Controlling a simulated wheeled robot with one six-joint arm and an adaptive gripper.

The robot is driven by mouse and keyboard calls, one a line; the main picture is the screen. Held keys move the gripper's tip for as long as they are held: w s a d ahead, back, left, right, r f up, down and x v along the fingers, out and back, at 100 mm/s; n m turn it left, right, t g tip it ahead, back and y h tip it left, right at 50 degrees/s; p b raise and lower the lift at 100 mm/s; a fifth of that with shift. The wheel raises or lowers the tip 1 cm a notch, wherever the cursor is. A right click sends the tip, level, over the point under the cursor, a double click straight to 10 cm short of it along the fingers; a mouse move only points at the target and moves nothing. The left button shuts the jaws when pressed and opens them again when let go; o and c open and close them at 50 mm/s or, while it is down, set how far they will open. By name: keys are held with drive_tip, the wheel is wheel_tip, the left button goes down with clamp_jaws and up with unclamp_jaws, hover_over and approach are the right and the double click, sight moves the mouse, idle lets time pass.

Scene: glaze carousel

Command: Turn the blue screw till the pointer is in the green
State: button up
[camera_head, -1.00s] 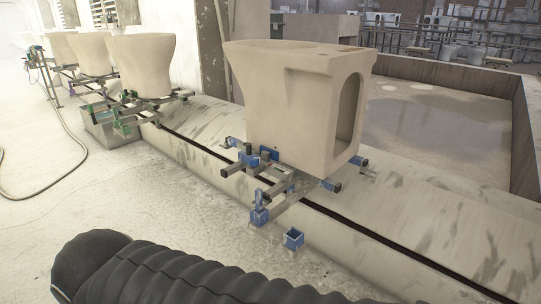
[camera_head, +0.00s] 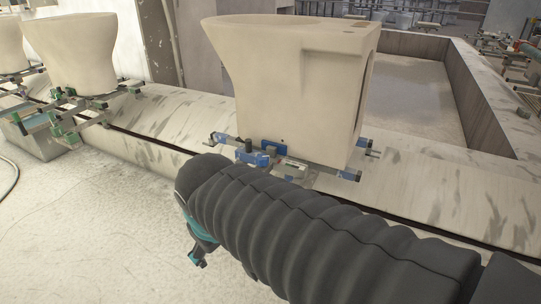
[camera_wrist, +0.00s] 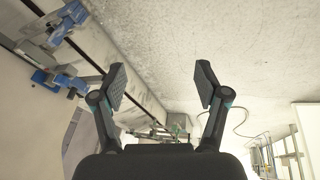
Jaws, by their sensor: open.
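A pale unglazed toilet body (camera_head: 290,85) stands on a metal carrier with blue fittings (camera_head: 253,156) on the long ledge. In the wrist view, blue fittings (camera_wrist: 70,83) lie at the upper left, on bars beside the dark slot. I cannot tell which one is the blue screw, and no pointer or green zone can be made out. My gripper (camera_wrist: 160,83) is open and empty, its fingers apart from the fittings.
More toilet bodies (camera_head: 75,55) stand on green-fitted carriers along the ledge to the left. A dark slot runs along the ledge (camera_head: 440,185). A low-walled basin (camera_head: 415,100) lies behind. The pale floor at the front left (camera_head: 90,220) is clear.

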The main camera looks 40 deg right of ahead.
drive_tip(key=w+d+f+n+g+h, duration=0.25)
drive_tip(key=w+d+g+h, duration=0.2)
drive_tip(key=d, duration=0.35)
drive_tip(key=n+t+h+p, duration=0.1)
drive_tip(key=n+t+h, duration=0.1)
drive_tip(key=n+h, duration=1.15)
approach(257, 161)
drive_tip(key=shift+n+y, duration=0.6)
drive_tip(key=shift+y, duration=0.2)
drive_tip(key=d, duration=0.4)
drive_tip(key=d+r, duration=0.1)
drive_tip(key=d, duration=0.3)
drive_tip(key=w+d+p, duration=0.1)
drive_tip(key=d, duration=0.3)
drive_tip(key=shift+d+r, duration=0.2)
drive_tip(key=shift+r, duration=0.1)
drive_tip(key=c, duration=1.2)
